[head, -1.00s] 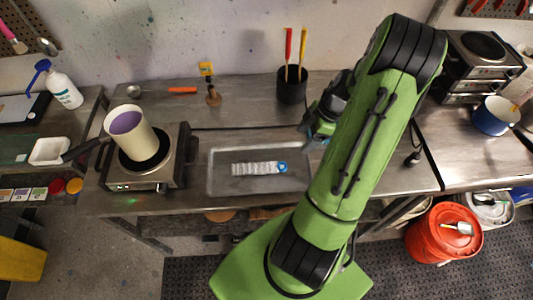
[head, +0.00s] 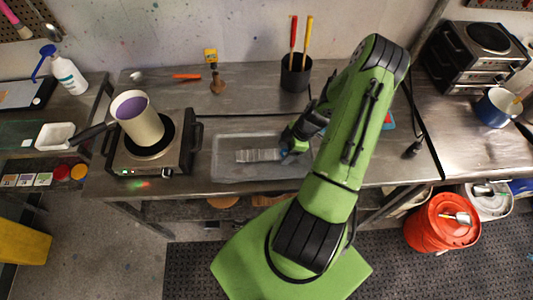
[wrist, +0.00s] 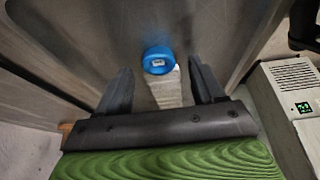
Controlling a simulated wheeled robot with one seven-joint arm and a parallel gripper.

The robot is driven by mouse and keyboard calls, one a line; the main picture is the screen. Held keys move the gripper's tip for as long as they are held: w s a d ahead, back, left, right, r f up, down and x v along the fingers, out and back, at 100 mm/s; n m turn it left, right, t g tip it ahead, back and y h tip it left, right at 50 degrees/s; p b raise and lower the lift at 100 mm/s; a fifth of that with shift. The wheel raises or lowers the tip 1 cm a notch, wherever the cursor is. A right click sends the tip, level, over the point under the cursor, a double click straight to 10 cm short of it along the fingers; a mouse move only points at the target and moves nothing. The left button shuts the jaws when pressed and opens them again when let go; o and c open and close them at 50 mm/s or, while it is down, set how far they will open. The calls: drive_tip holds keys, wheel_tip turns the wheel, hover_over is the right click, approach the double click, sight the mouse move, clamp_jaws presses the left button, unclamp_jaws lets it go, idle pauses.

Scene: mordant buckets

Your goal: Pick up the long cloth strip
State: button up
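The pale, ridged cloth strip (head: 258,155) lies lengthwise in the shallow grey metal tray (head: 225,174) on the bench. A blue round piece (wrist: 157,60) is at its end in the wrist view, and its pale length (wrist: 168,90) shows behind it. My gripper (head: 289,148) is low over the strip's right end in the head view and hides it. In the wrist view my gripper (wrist: 161,66) is open, with one dark finger on each side of the strip. I see gaps on both sides. The exact fingertip height is unclear.
A hot plate (head: 150,158) with a cream pot (head: 145,127) stands left of the tray; it has a green display. A black cup (head: 295,74) with red and yellow handles stands behind. A red bucket (head: 435,225) stands right on the floor. The bench right of the tray is mostly clear.

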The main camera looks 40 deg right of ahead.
drive_tip(key=c, duration=1)
drive_tip(key=shift+r, duration=0.1)
